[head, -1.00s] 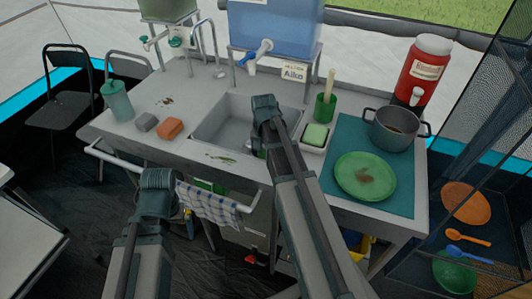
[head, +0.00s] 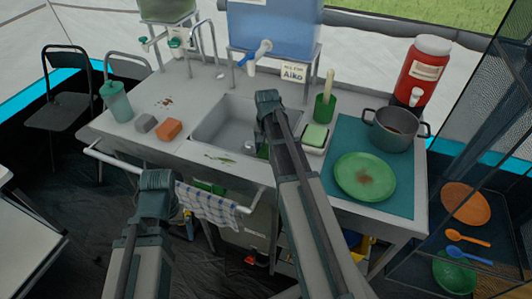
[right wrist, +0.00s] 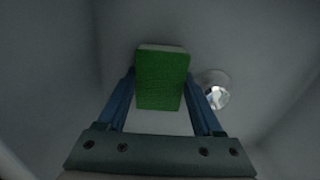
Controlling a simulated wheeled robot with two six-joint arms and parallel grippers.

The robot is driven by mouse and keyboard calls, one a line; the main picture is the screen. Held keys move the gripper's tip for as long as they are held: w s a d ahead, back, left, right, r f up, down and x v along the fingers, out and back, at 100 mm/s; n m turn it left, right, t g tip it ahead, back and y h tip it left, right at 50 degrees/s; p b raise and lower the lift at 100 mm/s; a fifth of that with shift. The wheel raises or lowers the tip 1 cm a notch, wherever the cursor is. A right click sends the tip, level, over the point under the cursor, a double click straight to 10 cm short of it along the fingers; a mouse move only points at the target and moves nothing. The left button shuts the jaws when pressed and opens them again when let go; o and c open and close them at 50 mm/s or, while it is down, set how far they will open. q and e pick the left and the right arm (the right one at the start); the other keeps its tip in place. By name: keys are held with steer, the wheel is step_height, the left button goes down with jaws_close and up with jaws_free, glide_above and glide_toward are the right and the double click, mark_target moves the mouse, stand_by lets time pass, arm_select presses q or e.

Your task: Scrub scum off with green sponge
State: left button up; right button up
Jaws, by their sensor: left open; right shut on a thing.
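My right gripper (right wrist: 162,105) is shut on the green sponge (right wrist: 160,80), which is held between its fingers inside the grey basin. In the head view the right wrist hangs over the sink (head: 226,126), and my arm hides most of the sponge. Dark specks (head: 164,102) lie on the counter left of the sink. Green scraps (head: 220,159) lie on the front rim. A green plate (head: 352,190) has a brown smear (head: 367,179) in its middle. My left gripper (head: 157,190) is open in front of the counter, away from these things; its fingertips are hard to see.
A grey block (head: 145,123) and an orange block (head: 168,130) lie left of the sink. A pale green block (head: 315,136) sits in a dish at right, near a green cup (head: 324,108). A pot (head: 395,130) stands behind the plate. A round drain (right wrist: 216,91) shows beside the sponge.

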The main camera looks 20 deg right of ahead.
steer(key=shift+w+d, duration=1)
steer(key=shift+d, duration=0.05)
steer(key=shift+w+d, duration=1.1)
steer(key=shift+d, duration=0.1)
steer(key=shift+s+a+r, duration=0.1)
steer(key=shift+r, duration=0.05)
step_height(320, 180, up, 6)
steer(key=p, duration=0.6)
